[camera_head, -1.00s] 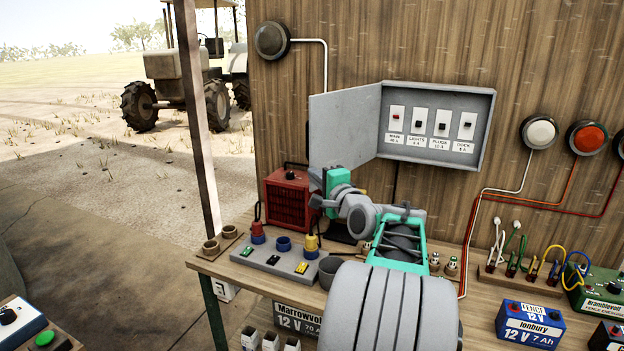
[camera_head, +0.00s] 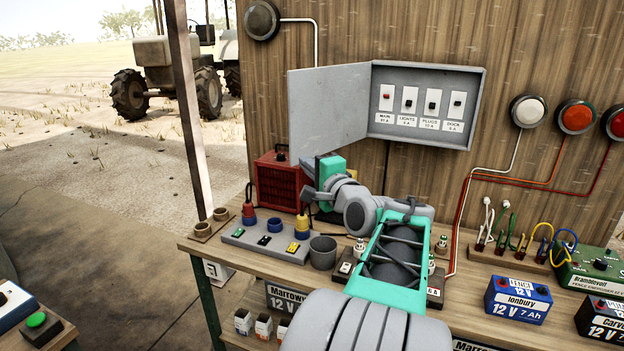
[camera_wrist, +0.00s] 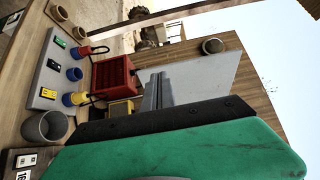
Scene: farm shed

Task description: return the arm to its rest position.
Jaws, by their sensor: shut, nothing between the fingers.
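My arm reaches out over the bench in the head view, bent at a grey wrist joint. My gripper, with its green body (camera_head: 331,168), is beside the red box and in front of the open panel door. The fingers show better in the wrist view (camera_wrist: 158,90); they are dark grey, together, with nothing between them. The green and black gripper body covers the lower part of that view. In the head view my own arm hides part of the bench top.
The red box (camera_head: 279,182), grey socket strip (camera_head: 266,242) and grey cup (camera_head: 322,253) stand close around my gripper. The open grey breaker panel (camera_head: 424,105) is on the wall behind. Batteries (camera_head: 517,301) and a wired terminal strip (camera_head: 507,254) stand to the right.

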